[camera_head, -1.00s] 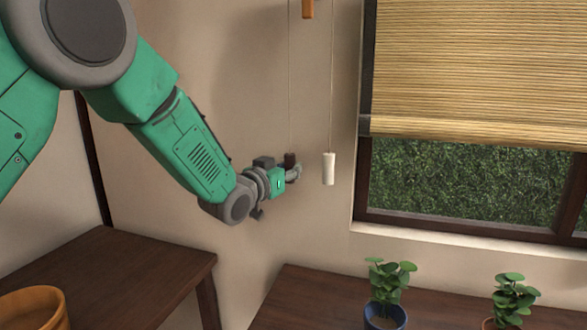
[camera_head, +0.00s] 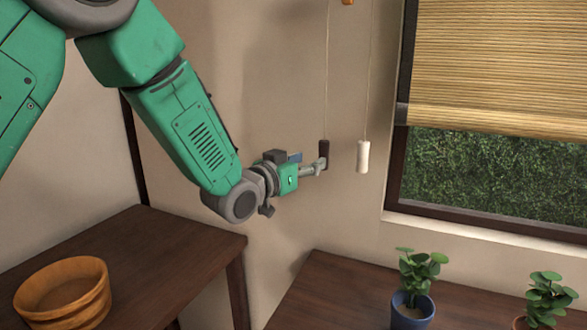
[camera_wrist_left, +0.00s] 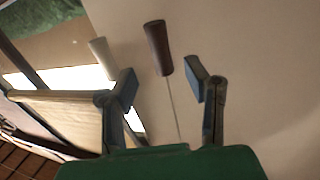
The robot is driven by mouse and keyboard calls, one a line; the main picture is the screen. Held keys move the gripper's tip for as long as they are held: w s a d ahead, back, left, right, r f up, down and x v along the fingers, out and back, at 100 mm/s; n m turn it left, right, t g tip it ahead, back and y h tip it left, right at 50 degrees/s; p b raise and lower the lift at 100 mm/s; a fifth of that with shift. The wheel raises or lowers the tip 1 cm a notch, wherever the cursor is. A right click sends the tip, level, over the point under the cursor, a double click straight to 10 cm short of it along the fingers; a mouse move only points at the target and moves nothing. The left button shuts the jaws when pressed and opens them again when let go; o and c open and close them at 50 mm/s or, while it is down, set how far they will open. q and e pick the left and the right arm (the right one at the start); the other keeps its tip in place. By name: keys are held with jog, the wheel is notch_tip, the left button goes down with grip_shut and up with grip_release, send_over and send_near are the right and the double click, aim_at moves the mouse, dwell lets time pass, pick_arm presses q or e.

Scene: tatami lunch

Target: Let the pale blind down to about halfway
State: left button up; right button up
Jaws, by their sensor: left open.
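A straw-coloured pale blind (camera_head: 500,70) covers the upper part of the window, with its lower edge above the sill. Two pull cords hang on the wall to its left. One ends in a dark brown handle (camera_head: 324,150), the other in a white handle (camera_head: 363,156). My left gripper (camera_head: 321,165) is open at the dark handle. In the left wrist view, the dark handle (camera_wrist_left: 158,47) shows in the gap by the fingertips (camera_wrist_left: 160,84), its cord running down between the fingers; contact is not visible. The white handle (camera_wrist_left: 102,58) is left of the fingers. My right gripper is out of view.
A dark wooden table (camera_head: 150,245) with a round wooden tub (camera_head: 62,294) stands at the left. Potted plants, one in a blue pot (camera_head: 411,312), stand on another dark table (camera_head: 340,290) below the window. An orange-brown piece (camera_head: 347,2) shows at the top edge.

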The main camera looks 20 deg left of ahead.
pick_arm(q)
jog(key=v, duration=0.5)
jog(key=shift+s+a+f, duration=0.1)
jog(key=shift+s+a, duration=0.15)
jog(key=shift+a, duration=0.05)
